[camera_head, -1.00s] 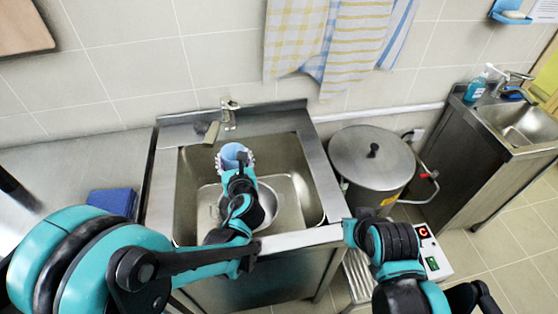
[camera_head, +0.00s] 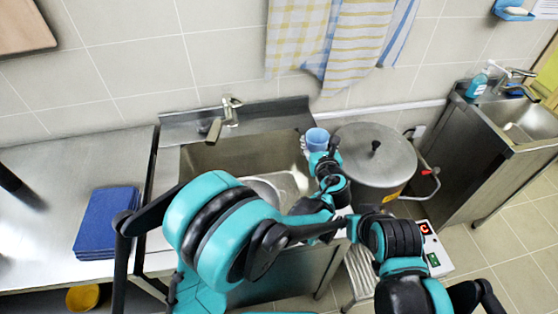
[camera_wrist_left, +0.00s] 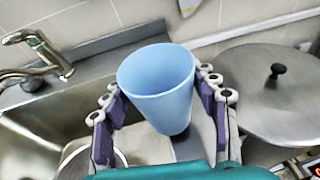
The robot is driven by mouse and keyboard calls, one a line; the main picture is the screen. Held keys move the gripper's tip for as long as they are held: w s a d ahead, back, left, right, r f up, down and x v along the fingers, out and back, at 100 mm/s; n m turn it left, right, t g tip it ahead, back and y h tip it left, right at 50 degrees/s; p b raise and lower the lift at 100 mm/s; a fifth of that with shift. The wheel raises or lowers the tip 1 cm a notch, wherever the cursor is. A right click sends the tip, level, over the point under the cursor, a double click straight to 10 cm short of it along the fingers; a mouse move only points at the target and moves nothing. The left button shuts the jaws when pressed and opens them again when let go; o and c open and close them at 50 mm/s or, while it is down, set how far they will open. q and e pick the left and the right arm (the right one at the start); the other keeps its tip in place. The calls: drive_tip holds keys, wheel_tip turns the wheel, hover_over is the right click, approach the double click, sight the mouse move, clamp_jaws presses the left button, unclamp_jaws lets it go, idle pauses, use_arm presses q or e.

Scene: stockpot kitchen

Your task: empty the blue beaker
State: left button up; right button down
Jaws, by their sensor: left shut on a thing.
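The blue beaker (camera_head: 317,138) is a light blue, tapering cup. My left gripper (camera_head: 320,153) is shut on it, holding it above the sink's right rim, beside the stockpot. In the left wrist view the beaker (camera_wrist_left: 158,92) sits between the two purple-padded fingers, mouth up and roughly upright. Its inner wall looks plain blue; I cannot make out any contents. The sink basin (camera_head: 235,152) is to the left, with a round metal bowl (camera_head: 262,192) inside, partly hidden by my left arm. My right arm is at the lower right; its fingers cannot be made out.
The lidded stockpot (camera_head: 365,160) stands just right of the beaker. The faucet (camera_head: 231,110) is at the sink's back. Blue folded cloths (camera_head: 106,222) lie on the left counter, which is otherwise mostly clear. A second sink (camera_head: 520,128) is at the far right. Towels (camera_head: 340,45) hang behind.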

sight(307, 136)
use_arm(q)
drive_tip(key=shift+r, duration=0.1)
idle(0.3)
drive_tip(key=p, duration=0.1)
drive_tip(key=a+r+n+h+p, duration=0.1)
drive_tip(key=shift+w+a+n+g+p, duration=0.2)
drive_tip(key=shift+w+n+g+p, duration=0.1)
drive_tip(key=shift+g+p, duration=0.1)
drive_tip(key=shift+a+f, duration=0.2)
drive_tip(key=shift+f, duration=0.05)
drive_tip(key=shift+w+a+f+n+g+h, duration=0.2)
drive_tip(key=shift+a+f+n+g+h, duration=0.1)
drive_tip(key=shift+a+n, duration=0.25)
drive_tip(key=shift+w+a+r+h+p, duration=0.1)
drive_tip(key=shift+r+h+p, duration=0.2)
drive_tip(key=shift+p, duration=0.35)
drive_tip(key=shift+w+a+f+n+g+h+p, duration=0.15)
drive_tip(key=shift+a+n+g+h+p, duration=0.15)
drive_tip(key=shift+a+n+h+p, duration=0.3)
drive_tip(key=shift+w+a+f+n+g+h+p, duration=0.2)
drive_tip(key=shift+a+n+g+h+p, duration=0.2)
drive_tip(key=shift+n, duration=0.35)
drive_tip(key=shift+w+a+f+n+g+h+p, duration=0.1)
drive_tip(key=shift+w+a+n+g+h+p, duration=0.1)
drive_tip(key=shift+a+n+h+p, duration=0.35)
drive_tip(key=shift+d+f+n+h+b, duration=0.1)
drive_tip(key=shift+f+n+h+b, duration=0.1)
drive_tip(key=shift+n+h+b, duration=0.1)
